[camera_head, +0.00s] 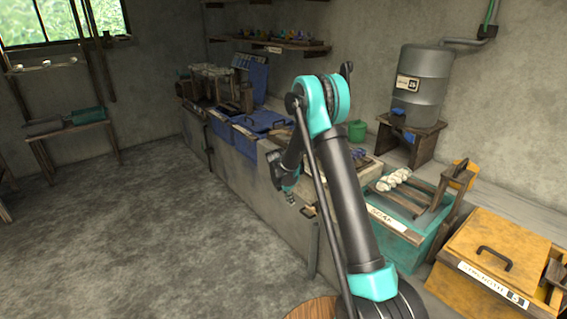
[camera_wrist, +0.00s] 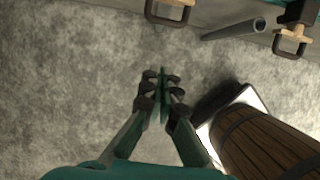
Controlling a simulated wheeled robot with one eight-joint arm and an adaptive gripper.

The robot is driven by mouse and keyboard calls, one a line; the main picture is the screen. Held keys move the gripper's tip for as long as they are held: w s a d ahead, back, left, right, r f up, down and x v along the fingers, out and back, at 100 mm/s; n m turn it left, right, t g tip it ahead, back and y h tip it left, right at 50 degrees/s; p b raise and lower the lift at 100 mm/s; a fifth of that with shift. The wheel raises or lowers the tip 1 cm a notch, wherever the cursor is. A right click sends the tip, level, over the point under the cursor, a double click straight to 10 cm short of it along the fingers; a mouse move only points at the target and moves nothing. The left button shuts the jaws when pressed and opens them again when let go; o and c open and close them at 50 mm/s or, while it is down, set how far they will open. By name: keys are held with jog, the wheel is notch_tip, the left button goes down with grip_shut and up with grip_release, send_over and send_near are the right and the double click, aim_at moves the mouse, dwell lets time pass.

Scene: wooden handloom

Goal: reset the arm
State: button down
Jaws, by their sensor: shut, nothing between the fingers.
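My arm rises in the middle of the head view, teal and dark grey, bent at the elbow. My gripper (camera_head: 291,199) hangs in front of the counter's side, small and partly hidden by my own arm links. In the wrist view my gripper (camera_wrist: 161,97) points over the bare grey floor (camera_wrist: 70,80). Its two fingers are together with nothing between them.
A wooden barrel (camera_wrist: 268,140) stands right of the gripper in the wrist view. A teal bin (camera_head: 428,235), a yellow bin (camera_head: 500,247) and blue bins (camera_head: 258,120) line the wall. A grey tank (camera_head: 418,82) stands behind. Open floor (camera_head: 150,230) lies left.

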jog(key=s+d+r+m+t+y, duration=0.1)
jog(key=s+d+r+m, duration=0.3)
jog(key=s+r+m, duration=0.4)
jog(key=s+d+r+m+y, duration=0.1)
jog(key=s+d+r+m, duration=0.45)
jog(key=s, duration=0.45)
jog(key=s+d+m+t, duration=0.1)
jog(key=s+d+m, duration=0.1)
jog(key=s+m, duration=0.9)
jog(key=s, duration=0.9)
jog(key=shift+s+d+y, duration=0.2)
jog(key=shift+s+y, duration=0.1)
jog(key=shift+y, duration=0.1)
